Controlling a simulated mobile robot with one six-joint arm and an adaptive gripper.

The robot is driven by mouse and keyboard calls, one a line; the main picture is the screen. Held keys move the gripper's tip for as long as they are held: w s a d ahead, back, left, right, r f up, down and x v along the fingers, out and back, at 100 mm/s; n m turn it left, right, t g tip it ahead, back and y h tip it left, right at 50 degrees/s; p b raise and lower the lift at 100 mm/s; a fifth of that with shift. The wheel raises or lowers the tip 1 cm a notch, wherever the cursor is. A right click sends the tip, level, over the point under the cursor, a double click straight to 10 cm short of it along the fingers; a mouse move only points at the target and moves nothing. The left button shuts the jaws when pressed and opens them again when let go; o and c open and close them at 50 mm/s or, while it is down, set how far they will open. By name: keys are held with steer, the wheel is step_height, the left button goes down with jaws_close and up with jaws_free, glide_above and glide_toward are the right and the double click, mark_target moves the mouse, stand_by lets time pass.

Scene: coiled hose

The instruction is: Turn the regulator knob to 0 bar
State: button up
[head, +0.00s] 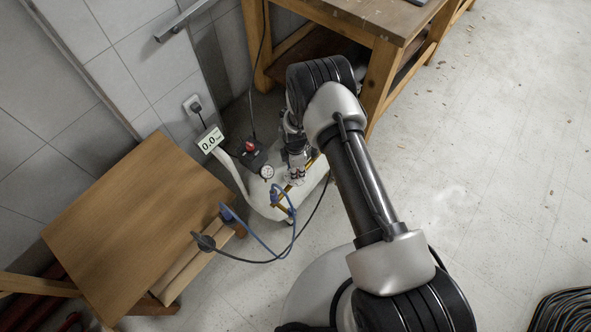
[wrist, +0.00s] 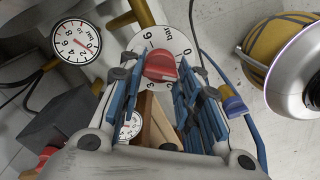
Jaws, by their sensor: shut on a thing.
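The red regulator knob (wrist: 160,66) sits on a round white dial plate (wrist: 178,42) with printed numbers in the wrist view. My gripper (wrist: 163,78) has its blue-padded fingers on both sides of the knob, shut on it. I cannot tell which number the knob points to. In the head view my gripper (head: 296,172) is at the white compressor (head: 250,190) and hides the knob. A round gauge (wrist: 76,42) with a red needle is left of the knob in the wrist view.
A wooden table (head: 130,220) stands left of the compressor, and a workbench (head: 365,25) stands behind. Blue hoses (head: 262,240) and a dark cable run between compressor and table. A coiled dark hose (head: 565,312) lies at bottom right. The floor at right is mostly clear.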

steer(key=n, duration=0.3)
steer(key=shift+n+b, duration=0.3)
steer(key=shift+b, duration=0.1)
steer(key=shift+n, duration=1.8)
steer(key=o, duration=1)
steer(key=shift+o, duration=0.2)
step_height(320, 180, up, 12)
